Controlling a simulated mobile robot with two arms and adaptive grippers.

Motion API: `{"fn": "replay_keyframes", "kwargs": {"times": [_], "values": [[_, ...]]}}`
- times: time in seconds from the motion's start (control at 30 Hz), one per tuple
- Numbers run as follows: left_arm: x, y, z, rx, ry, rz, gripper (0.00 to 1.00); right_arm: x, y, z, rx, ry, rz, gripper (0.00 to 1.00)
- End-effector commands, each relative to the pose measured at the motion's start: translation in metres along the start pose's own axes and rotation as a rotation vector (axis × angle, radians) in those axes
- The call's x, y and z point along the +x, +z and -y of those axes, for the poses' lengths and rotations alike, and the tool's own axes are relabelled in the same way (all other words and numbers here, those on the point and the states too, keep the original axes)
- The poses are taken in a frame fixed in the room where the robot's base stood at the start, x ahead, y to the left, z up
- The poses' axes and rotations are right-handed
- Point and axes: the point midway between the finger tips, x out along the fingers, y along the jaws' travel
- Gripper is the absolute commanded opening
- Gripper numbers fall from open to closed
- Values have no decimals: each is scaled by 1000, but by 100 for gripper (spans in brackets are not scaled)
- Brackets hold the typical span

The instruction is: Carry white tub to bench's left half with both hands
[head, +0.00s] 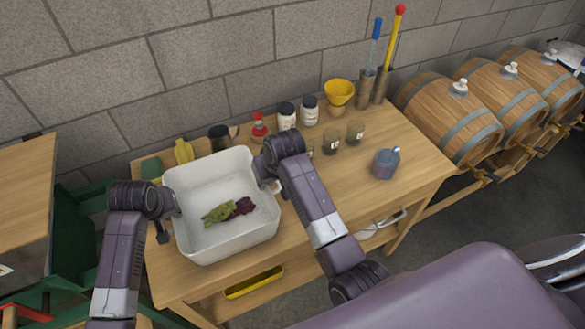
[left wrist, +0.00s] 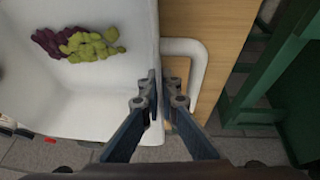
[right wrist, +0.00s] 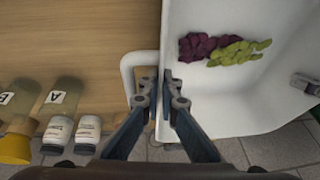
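The white tub (head: 185,235) is over the left part of the wooden bench (head: 420,165), close to its front edge. I cannot tell whether it rests on the bench or hangs just above it. Green grapes (head: 217,213) and dark red grapes (head: 243,206) lie inside it. My left gripper (left wrist: 162,92) has its fingers on both sides of the tub's left wall, by the white side handle (left wrist: 198,75). My right gripper (right wrist: 160,92) straddles the opposite wall the same way, by the other handle (right wrist: 128,72). Both look closed on the wall.
Behind the tub stand a red-topped bottle (head: 258,129), white jars (head: 287,117) and a yellow funnel (head: 340,92). Labelled glasses (head: 355,133) and a blue-purple jug (head: 386,164) stand right. Barrels (head: 450,115) are beyond. A green frame (head: 85,215) is left.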

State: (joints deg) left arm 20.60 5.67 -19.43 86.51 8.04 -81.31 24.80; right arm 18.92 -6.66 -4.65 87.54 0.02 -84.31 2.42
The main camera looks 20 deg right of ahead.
Motion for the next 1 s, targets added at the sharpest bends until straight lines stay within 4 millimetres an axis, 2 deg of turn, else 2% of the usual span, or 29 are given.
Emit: {"fn": "replay_keyframes", "kwargs": {"times": [0.07,0.27,0.63,0.77,1.0], "values": [[6,2,-1,0,3,-3,0,6,2,0,-1,-2,-3,0],[5,2,0,0,1,0,21,5,2,0,0,-1,0,21],[2,2,2,-1,-3,-1,22,5,2,-2,1,2,1,22],[-10,1,2,0,-2,-3,22,5,2,-2,1,2,1,22],[-48,2,-1,0,2,-3,22,5,3,-2,1,2,2,22]]}}
